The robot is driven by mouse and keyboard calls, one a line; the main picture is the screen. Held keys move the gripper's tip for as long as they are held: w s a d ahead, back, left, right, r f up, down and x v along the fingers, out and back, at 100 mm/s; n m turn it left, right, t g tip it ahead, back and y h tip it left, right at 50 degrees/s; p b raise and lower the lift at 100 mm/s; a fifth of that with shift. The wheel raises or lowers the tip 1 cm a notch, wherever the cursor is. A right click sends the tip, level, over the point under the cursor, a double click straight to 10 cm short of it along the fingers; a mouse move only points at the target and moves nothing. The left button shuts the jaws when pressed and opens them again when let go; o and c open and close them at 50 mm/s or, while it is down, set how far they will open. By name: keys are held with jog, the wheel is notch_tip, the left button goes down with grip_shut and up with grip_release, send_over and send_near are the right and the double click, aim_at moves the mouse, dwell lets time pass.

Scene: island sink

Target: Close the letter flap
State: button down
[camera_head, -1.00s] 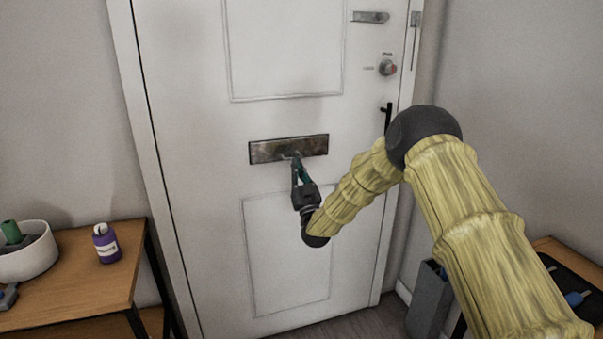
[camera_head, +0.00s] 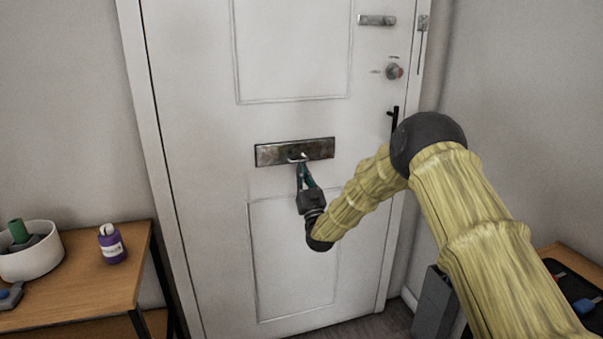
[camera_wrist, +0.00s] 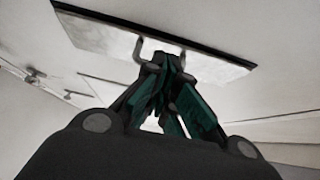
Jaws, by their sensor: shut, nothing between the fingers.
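The letter flap (camera_head: 272,154) is a worn metal plate set across the white door (camera_head: 215,200). It looks flush with the door in the head view. A small bright handle (camera_head: 297,158) shows at its lower middle. In the wrist view the flap (camera_wrist: 95,35) fills the upper part, with a dark line along its upper edge, and the U-shaped handle (camera_wrist: 138,50) hangs behind my fingers. My gripper (camera_head: 302,167) is shut and empty just below the handle. Its green-padded fingertips overlap the handle in the wrist view (camera_wrist: 165,68); I cannot tell whether they touch.
A black door handle (camera_head: 394,122), a lock knob (camera_head: 394,71) and a latch (camera_head: 376,20) are on the door's right. A wooden table (camera_head: 85,275) at the left holds a white bowl (camera_head: 32,264) and a purple bottle (camera_head: 112,244). A grey bin (camera_head: 432,305) stands at the lower right.

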jog(key=s+d+f+g+h, duration=0.15)
jog(key=s+f+g, duration=0.4)
jog(key=f, duration=1.05)
jog(key=s+d+f+g+h, duration=0.1)
jog(key=s+d+f+g, duration=0.15)
jog(key=s+f, duration=0.95)
jog(key=s+d+f+m+g+h, duration=0.1)
jog(key=s+d+f+g, duration=0.2)
jog(key=s+f, duration=0.65)
jog(key=s+d+f+m+g+h, duration=0.1)
jog(key=s+d+f+g, duration=0.3)
jog(key=s+f, duration=0.6)
jog(key=s+d+f+g+h, duration=0.1)
jog(key=s+d+g, duration=0.15)
jog(key=s, duration=0.95)
jog(key=s+d+m+g, duration=0.15)
jog(key=s+g, duration=0.25)
jog(key=s, duration=0.8)
jog(key=s+d+f+g+h, duration=0.1)
jog(key=s+d+g, duration=0.2)
jog(key=s, duration=0.9)
notch_tip(320, 180, up, 16)
jog(key=w+p, duration=0.1)
jog(key=p, duration=1.5)
